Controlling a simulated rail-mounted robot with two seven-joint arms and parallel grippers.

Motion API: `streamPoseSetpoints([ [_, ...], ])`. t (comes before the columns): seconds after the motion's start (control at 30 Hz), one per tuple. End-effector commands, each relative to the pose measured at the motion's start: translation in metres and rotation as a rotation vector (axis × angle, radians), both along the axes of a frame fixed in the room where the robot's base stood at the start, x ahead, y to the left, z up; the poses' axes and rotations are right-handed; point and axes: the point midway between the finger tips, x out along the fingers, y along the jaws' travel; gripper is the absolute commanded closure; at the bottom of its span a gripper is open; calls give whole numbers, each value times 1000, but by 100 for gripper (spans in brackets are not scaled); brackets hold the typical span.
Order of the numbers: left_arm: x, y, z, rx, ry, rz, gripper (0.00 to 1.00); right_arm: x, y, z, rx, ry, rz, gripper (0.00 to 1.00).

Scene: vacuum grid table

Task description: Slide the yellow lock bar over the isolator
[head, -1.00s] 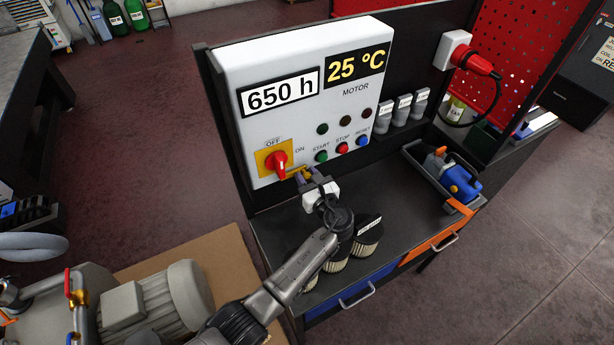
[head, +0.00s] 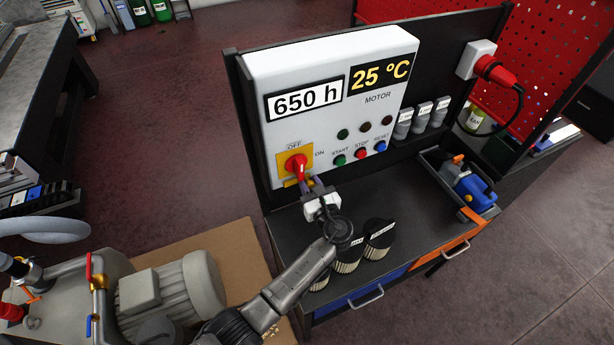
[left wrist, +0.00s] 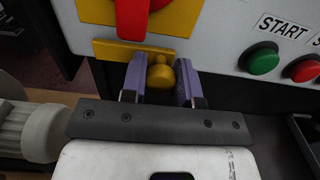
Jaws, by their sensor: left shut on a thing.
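The isolator's red handle (head: 297,166) sits on a yellow plate (head: 295,149) at the lower left of the white motor panel, with OFF above and ON to its right. In the left wrist view the red handle (left wrist: 132,18) hangs down, its lower end at the top edge of the yellow lock bar (left wrist: 112,48). The bar lies flat just below the plate. My left gripper (left wrist: 160,80) is shut on the bar's round yellow knob (left wrist: 160,73), one purple finger on each side. In the head view the left gripper (head: 312,187) is just below and right of the handle and hides the knob.
Green START (head: 339,160), red STOP (head: 360,154) and blue RESET (head: 380,147) buttons are close to the right. A grey motor (head: 175,290) is at the lower left. A tray (head: 447,185) holds a blue tool.

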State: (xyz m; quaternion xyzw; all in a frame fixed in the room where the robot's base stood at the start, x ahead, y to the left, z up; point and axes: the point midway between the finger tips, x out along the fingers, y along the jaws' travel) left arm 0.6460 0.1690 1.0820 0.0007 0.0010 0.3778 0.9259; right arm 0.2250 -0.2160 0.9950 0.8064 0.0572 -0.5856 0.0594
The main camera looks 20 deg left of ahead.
Motion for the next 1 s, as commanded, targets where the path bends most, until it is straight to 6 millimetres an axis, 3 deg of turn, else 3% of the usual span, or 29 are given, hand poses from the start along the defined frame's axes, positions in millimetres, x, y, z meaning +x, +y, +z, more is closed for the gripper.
streamPoseSetpoints([
  [0.17,0,2,-1,0,-1,4,100,0,0,-2,-2,2,1,57],
  [0.2,0,2,-1,0,-1,4,70,0,-1,-2,-2,2,2,57],
  [0.47,1,1,0,0,-1,4,45,0,-3,-2,-10,2,6,57],
  [1.0,-4,-3,1,0,-1,3,45,0,-1,4,-5,2,4,57],
])
